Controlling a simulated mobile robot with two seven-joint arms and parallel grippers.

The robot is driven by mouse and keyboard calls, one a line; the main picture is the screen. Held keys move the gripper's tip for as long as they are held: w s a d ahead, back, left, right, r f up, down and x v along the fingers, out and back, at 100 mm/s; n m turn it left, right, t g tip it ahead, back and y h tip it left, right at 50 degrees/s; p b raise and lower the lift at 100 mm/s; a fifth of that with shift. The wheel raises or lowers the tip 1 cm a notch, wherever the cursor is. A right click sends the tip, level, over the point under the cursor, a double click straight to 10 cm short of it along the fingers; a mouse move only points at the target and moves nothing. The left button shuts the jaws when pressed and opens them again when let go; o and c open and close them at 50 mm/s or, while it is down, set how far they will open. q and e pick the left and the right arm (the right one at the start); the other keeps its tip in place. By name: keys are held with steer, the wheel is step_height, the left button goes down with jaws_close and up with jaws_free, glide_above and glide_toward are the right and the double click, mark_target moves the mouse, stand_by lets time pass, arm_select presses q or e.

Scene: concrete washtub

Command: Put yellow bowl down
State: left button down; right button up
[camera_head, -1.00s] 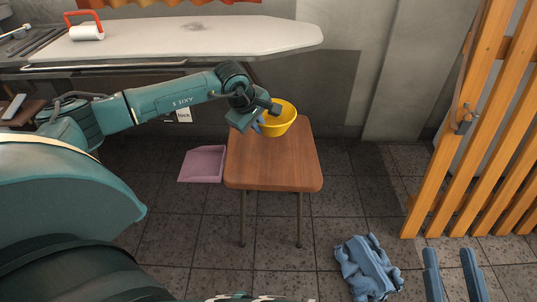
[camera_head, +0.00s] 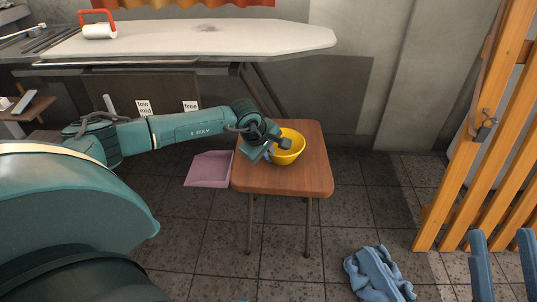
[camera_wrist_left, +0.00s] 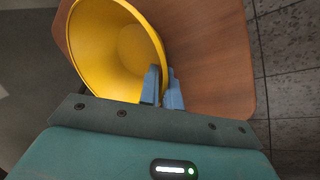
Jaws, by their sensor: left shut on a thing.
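The yellow bowl (camera_head: 294,154) is over the back part of the brown wooden stool seat (camera_head: 285,182) in the head view. It is close to the seat; whether it touches the seat is unclear. My left gripper (camera_head: 270,154) is shut on the bowl's near-left rim. In the left wrist view, the blue fingers (camera_wrist_left: 162,88) pinch the rim of the bowl (camera_wrist_left: 110,45), with the stool seat (camera_wrist_left: 210,60) behind. My right gripper (camera_head: 505,250) shows at the bottom right of the head view, its two fingers apart and nothing between them.
An ironing board (camera_head: 190,40) with a red-handled roller (camera_head: 99,30) stands behind the stool. A pink dustpan-like tray (camera_head: 209,169) lies on the floor left of the stool. A crumpled blue cloth (camera_head: 378,275) lies on the floor in front. An orange slatted gate (camera_head: 455,170) stands at right.

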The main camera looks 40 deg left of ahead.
arm_select(q)
steer(key=c, duration=1.6)
jaws_free()
